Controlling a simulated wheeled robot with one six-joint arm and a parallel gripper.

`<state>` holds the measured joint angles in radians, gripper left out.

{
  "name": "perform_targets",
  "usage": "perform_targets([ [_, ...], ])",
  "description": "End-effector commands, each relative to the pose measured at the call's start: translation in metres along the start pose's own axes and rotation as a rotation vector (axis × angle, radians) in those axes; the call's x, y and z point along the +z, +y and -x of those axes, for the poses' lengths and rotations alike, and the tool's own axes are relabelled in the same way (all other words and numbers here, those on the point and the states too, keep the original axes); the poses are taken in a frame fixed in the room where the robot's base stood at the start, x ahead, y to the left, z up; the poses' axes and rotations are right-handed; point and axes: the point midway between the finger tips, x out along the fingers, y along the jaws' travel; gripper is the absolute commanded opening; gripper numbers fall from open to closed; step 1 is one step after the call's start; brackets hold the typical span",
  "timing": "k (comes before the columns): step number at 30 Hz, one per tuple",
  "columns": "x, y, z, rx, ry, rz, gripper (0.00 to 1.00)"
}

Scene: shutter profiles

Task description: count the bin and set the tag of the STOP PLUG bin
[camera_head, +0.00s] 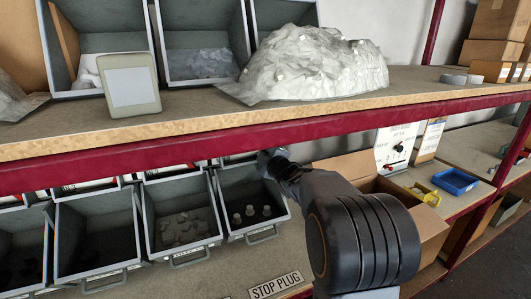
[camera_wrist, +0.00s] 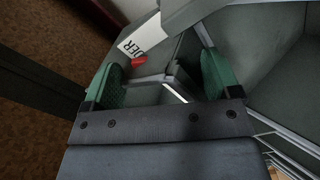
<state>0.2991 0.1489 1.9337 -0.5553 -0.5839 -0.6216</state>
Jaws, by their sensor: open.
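The STOP PLUG label (camera_head: 274,286) is on the front of the lower shelf. Just behind it stands a grey open bin (camera_head: 262,233) with a few pale plugs (camera_head: 250,211) standing on its dark floor. My arm comes in from the right, under the upper shelf beam, and its far end hides part of the bins' back. My gripper (camera_wrist: 160,78) is open in the wrist view, with green pads apart. Beyond and between the pads are a white label (camera_wrist: 146,38) ending in "DER", a red tag (camera_wrist: 138,61) and grey bin edges. Nothing is clearly held.
The red shelf beam (camera_head: 110,161) runs above the lower bins. Another bin (camera_head: 182,225) holds grey pieces. A wrapped heap (camera_head: 315,68) and bins sit on the upper shelf. At right are a knobbed panel (camera_head: 396,148), an open carton (camera_head: 420,222) and a blue tray (camera_head: 456,181).

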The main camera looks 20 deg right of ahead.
Motion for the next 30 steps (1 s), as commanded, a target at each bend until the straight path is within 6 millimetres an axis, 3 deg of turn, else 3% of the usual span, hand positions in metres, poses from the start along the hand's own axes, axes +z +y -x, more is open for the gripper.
perform_targets([
  [9,0.0,0.0,-0.0017,0.0,0.0,0.0,0.83],
  [24,0.0001,0.0,-0.0014,0.0,0.0,0.0,0.35],
  [30,0.0002,-0.0011,-0.0013,0.001,0.001,0.014,0.34],
])
